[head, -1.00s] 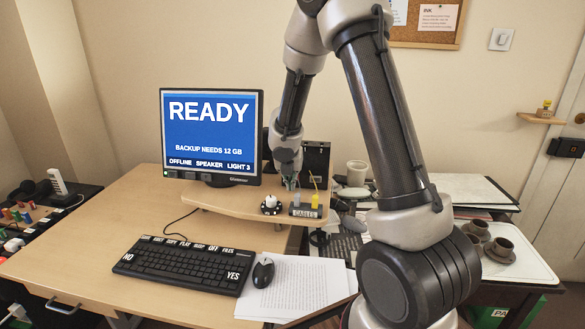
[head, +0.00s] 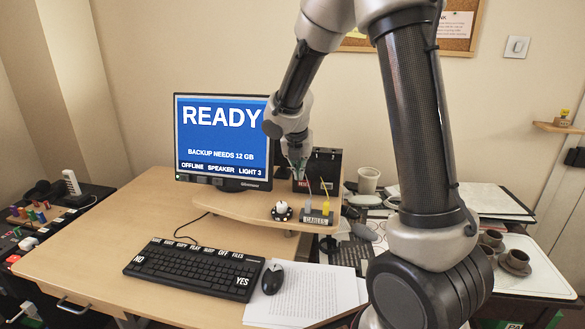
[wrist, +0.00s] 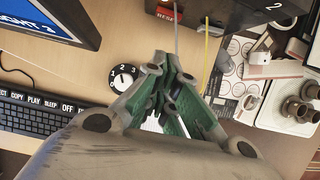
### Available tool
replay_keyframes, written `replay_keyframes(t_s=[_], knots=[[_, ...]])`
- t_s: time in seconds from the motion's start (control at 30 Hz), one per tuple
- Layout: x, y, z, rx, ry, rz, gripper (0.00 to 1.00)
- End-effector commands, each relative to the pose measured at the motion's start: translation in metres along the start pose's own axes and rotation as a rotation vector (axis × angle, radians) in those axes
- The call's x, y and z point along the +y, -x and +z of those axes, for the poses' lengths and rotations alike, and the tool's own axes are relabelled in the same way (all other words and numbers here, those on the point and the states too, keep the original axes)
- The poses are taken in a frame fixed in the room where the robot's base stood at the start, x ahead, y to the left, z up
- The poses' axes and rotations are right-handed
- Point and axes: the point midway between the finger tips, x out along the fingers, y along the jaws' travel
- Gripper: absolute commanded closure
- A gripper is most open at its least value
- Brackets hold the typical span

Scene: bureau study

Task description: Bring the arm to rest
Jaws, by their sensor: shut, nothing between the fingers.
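My gripper (head: 299,172) is raised above the small wooden shelf (head: 225,205) to the right of the monitor, with my arm reaching in from the upper right. In the wrist view its green-sided fingers (wrist: 168,62) are drawn together, with nothing held between them. In the head view it is in front of a black box (head: 325,165) and above the cable block (head: 317,217), apart from the block. The white-knobbed dial (head: 282,211) stands to the left of the block; it also shows in the wrist view (wrist: 124,77).
The monitor (head: 222,137) reads READY. A keyboard (head: 192,268), a mouse (head: 272,279) and papers (head: 315,295) lie on the desk (head: 90,250). Cups (head: 515,262) stand on a tray at right. A grey and a yellow cable rise from the block.

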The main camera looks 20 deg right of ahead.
Motion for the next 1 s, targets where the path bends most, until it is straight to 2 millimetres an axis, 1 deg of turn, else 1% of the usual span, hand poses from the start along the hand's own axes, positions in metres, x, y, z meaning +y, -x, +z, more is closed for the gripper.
replay_keyframes(t_s=[0.17, 0.27, 0.37, 0.47, 0.5, 0.57, 0.6, 0.67, 0.7, 0.77, 0.8, 0.9, 1.0], knots=[[0.0, 0.0, 0.0, 0.0, -0.007, 0.0, 1.0], [-0.002, 0.0, 0.0, 0.001, -0.082, -0.006, 1.0], [-0.011, -0.001, -0.006, 0.015, -0.285, -0.044, 1.0], [-0.034, -0.004, -0.027, 0.049, -0.597, -0.129, 1.0], [-0.045, 0.0, -0.037, 0.056, -0.737, -0.164, 1.0], [-0.061, 0.012, -0.049, 0.059, -0.958, -0.208, 1.0], [-0.073, 0.023, -0.057, 0.057, -1.112, -0.234, 1.0], [-0.092, 0.044, -0.07, 0.054, -1.354, -0.269, 1.0], [-0.105, 0.061, -0.08, 0.052, -1.524, -0.288, 1.0], [-0.124, 0.085, -0.096, 0.055, -1.762, -0.311, 1.0], [-0.135, 0.1, -0.106, 0.062, -1.905, -0.322, 1.0], [-0.158, 0.135, -0.132, 0.096, -2.206, -0.329, 1.0], [-0.175, 0.164, -0.155, 0.156, -2.416, -0.303, 1.0]])
